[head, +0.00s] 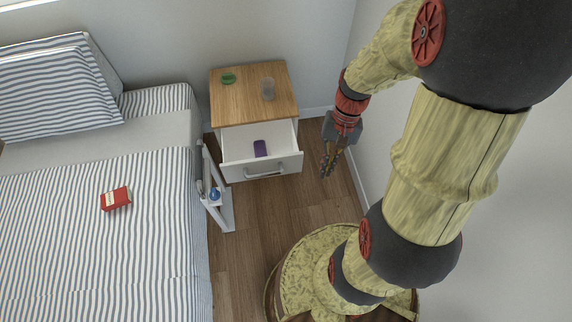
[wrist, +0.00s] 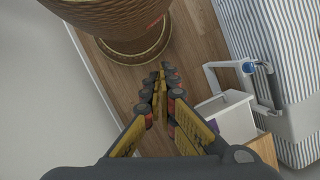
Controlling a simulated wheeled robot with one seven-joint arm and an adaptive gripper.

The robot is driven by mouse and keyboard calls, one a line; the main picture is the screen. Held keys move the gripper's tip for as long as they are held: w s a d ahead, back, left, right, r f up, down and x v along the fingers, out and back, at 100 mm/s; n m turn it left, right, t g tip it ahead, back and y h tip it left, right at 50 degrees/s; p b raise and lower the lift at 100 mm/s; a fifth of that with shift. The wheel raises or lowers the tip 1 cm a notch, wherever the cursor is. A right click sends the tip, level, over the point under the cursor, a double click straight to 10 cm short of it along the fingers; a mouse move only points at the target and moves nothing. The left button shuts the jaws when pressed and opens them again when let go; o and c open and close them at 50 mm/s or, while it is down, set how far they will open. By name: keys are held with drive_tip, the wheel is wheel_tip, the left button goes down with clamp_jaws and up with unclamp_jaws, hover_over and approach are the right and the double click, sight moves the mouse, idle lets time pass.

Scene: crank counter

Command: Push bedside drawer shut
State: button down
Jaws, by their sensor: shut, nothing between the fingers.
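The bedside drawer (head: 262,172) is white and pulled out from the nightstand (head: 255,93), which has a wooden top. Its front carries a grey bar handle (head: 264,173). A purple item (head: 260,148) lies inside the drawer. My gripper (head: 327,174) is shut and empty, pointing down to the right of the drawer front and apart from it. In the wrist view my fingers (wrist: 162,75) come together over the floor, and the drawer (wrist: 226,117) shows to their right, partly hidden.
A glass (head: 268,89) and a green item (head: 228,78) stand on the nightstand. A bed (head: 70,250) with a red box (head: 116,199) is at left. A white rail with a blue knob (head: 214,194) stands beside the bed. The wall is close on the right; wood floor (head: 300,205) is clear before the drawer.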

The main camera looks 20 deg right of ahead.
wheel_tip(320, 180, down, 9)
drive_tip(key=m+g+y, duration=0.1)
drive_tip(key=m+y, duration=0.3)
drive_tip(key=m, duration=0.1)
drive_tip(key=m+t+y+b, duration=0.2)
drive_tip(key=m+t, duration=1.7)
drive_tip(key=m, duration=1.7)
hover_over(286, 164)
drive_tip(key=s+a, duration=0.2)
drive_tip(key=s, duration=0.2)
drive_tip(key=shift+w+d+f, duration=0.1)
drive_tip(key=shift+w+f, duration=0.05)
drive_tip(key=shift+f, duration=6.65)
drive_tip(key=shift+w+d+f, duration=0.1)
drive_tip(key=shift+f, duration=6.7)
